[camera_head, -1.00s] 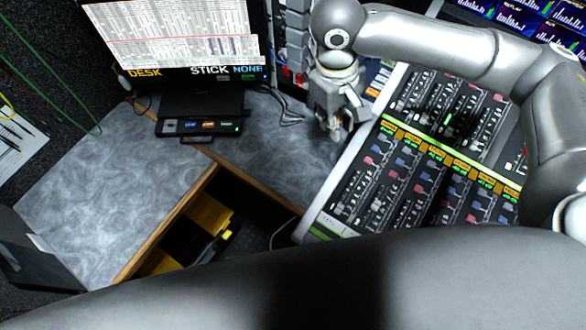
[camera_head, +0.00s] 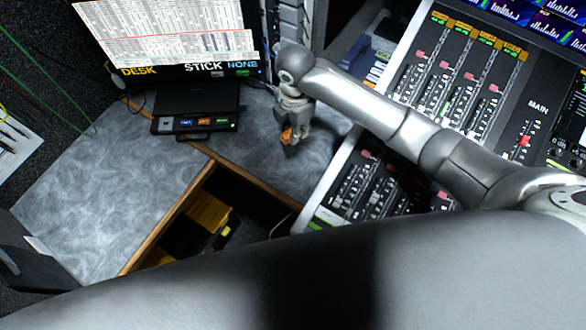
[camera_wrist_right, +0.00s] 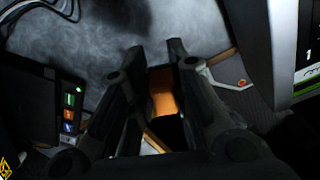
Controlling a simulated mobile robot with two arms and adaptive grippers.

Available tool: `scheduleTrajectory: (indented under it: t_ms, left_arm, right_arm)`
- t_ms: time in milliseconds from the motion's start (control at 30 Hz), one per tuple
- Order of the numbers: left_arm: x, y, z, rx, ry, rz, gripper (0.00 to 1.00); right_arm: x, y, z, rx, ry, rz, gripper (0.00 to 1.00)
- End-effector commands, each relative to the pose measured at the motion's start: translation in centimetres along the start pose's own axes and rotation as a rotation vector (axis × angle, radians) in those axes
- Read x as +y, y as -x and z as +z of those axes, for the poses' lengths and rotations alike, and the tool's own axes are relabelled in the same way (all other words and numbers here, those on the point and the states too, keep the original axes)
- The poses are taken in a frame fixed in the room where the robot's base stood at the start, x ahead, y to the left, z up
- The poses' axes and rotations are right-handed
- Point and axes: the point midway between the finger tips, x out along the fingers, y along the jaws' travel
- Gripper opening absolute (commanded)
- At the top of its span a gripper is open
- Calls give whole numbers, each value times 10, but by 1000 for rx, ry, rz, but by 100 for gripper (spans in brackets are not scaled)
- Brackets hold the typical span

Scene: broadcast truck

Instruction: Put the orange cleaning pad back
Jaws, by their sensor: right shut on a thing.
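My right gripper (camera_head: 290,137) is above the grey desk, to the left of the mixing console. It is shut on the orange cleaning pad (camera_head: 286,136), which is small and mostly covered by the fingers in the head view. In the right wrist view the pad (camera_wrist_right: 162,92) shows as an orange block between the two dark fingers (camera_wrist_right: 162,68). Below the desk edge, an open drawer (camera_head: 243,200) holds yellow and black items. My left gripper is not in view.
A monitor (camera_head: 165,45) and a small dock with lit buttons (camera_head: 195,125) stand at the back of the desk. The mixing console (camera_head: 440,95) fills the right side. The desk's left part (camera_head: 100,190) is clear.

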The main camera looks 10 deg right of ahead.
Motion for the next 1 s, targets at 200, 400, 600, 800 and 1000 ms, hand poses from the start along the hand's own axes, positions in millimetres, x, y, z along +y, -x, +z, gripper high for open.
scheduleTrajectory:
  t_ms: [200, 400, 600, 800, 1000]
  left_arm:
    - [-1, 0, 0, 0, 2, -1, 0]
    - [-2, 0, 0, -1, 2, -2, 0]
    - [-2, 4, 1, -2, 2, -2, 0]
    - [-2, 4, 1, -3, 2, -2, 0]
    - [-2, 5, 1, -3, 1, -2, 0]
  right_arm:
    - [-9, -34, -4, 16, 236, -10, 0]
    - [-14, -50, -5, 19, 335, -13, 0]
    - [-16, -85, -6, 20, 345, -16, 0]
    - [-15, -107, -6, 17, 345, -13, 0]
    - [-16, -133, -7, 18, 344, -14, 0]
